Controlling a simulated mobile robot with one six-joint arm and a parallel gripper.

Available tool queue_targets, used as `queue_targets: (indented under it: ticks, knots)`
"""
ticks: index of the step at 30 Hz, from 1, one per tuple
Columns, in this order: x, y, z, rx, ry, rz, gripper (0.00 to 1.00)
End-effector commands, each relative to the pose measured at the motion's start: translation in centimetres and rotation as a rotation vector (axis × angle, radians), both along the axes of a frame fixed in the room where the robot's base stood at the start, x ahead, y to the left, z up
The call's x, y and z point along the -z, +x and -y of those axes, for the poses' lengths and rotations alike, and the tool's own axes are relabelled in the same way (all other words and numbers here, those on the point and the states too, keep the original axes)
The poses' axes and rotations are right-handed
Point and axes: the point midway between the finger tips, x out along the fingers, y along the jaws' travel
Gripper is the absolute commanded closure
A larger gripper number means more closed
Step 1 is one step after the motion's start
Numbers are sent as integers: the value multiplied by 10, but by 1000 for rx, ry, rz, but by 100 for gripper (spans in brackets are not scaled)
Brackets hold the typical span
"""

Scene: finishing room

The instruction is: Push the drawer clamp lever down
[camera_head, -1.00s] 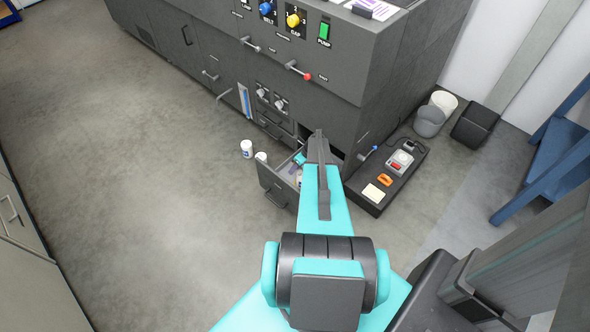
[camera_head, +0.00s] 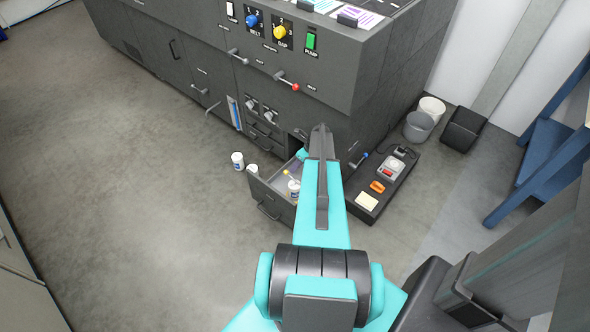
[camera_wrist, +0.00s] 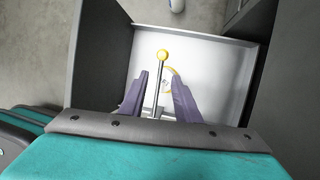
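The lever, a thin grey rod with a yellow ball knob (camera_wrist: 163,55), stands in the open drawer. Its knob shows small in the head view (camera_head: 287,173). The drawer (camera_wrist: 215,62) is pale inside with dark walls, and its front (camera_head: 268,200) shows beside my arm in the head view. My gripper (camera_wrist: 160,74) is open over the drawer. In the wrist view the rod runs between its two spread fingers, apart from both, with the knob beyond the tips. The lever's foot is partly hidden. A yellow curved strip (camera_wrist: 174,72) lies near the right finger.
The dark machine (camera_head: 320,100) rises behind the drawer, with a red-knobbed lever (camera_head: 295,87) above. A low dark platform (camera_head: 385,185) with small items lies right. Floor to the left is clear.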

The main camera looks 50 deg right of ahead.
Motion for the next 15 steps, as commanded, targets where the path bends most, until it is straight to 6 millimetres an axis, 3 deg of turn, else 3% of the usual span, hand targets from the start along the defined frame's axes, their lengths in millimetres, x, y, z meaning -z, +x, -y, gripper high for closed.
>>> queue_targets:
  ticks: [10, 15]
  knots:
    - [-2, -1, 1, 0, 0, 0, 72]
    - [-2, -1, 1, -17, -6, 4, 100]
